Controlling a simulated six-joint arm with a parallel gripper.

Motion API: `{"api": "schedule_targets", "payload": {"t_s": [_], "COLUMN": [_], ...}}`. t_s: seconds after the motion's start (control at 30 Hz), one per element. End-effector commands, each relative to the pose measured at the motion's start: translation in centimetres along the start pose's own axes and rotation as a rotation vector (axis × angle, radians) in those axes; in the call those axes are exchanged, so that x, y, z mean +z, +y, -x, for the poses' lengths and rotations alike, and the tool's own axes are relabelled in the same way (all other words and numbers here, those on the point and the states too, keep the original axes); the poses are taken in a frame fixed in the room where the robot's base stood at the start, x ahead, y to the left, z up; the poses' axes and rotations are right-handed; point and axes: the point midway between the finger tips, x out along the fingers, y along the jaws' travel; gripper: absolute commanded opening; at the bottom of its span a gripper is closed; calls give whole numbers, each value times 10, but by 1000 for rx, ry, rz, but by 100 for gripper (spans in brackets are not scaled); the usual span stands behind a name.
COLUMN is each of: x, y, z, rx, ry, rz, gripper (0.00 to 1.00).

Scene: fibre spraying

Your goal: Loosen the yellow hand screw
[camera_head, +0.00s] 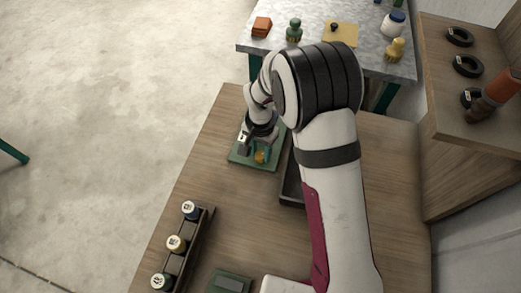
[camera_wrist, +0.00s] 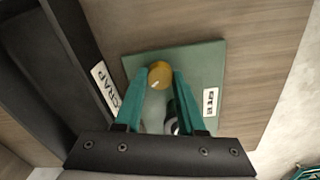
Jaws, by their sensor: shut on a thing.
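The yellow hand screw (camera_wrist: 160,75) shows as a round knob with a pale mark, over a green plate (camera_wrist: 205,58) in the wrist view. In the head view the yellow screw (camera_head: 261,156) sits on the green plate (camera_head: 240,158) on the wooden table. My gripper (camera_wrist: 160,82) has its two green fingers on either side of the knob, shut on it. The body of the fixture under the knob is partly hidden by the fingers. In the head view my wrist covers part of the plate.
A black tray marked SCRAP (camera_wrist: 75,35) stands left of the plate in the wrist view. A rack with several capped bottles (camera_head: 198,232) lies at the table's front left. A grey bench (camera_head: 380,62) with bottles is at the back. A shelf with black rings (camera_head: 467,66) is at right.

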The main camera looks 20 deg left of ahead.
Motion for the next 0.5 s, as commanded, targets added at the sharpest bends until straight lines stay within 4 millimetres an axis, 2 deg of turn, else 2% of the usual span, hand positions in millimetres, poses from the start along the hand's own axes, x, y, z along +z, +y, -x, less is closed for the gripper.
{"api": "schedule_targets", "payload": {"t_s": [0.5], "x": [1], "y": [0], "z": [0], "rx": [1], "ry": [-3], "rz": [486], "gripper": [0]}}
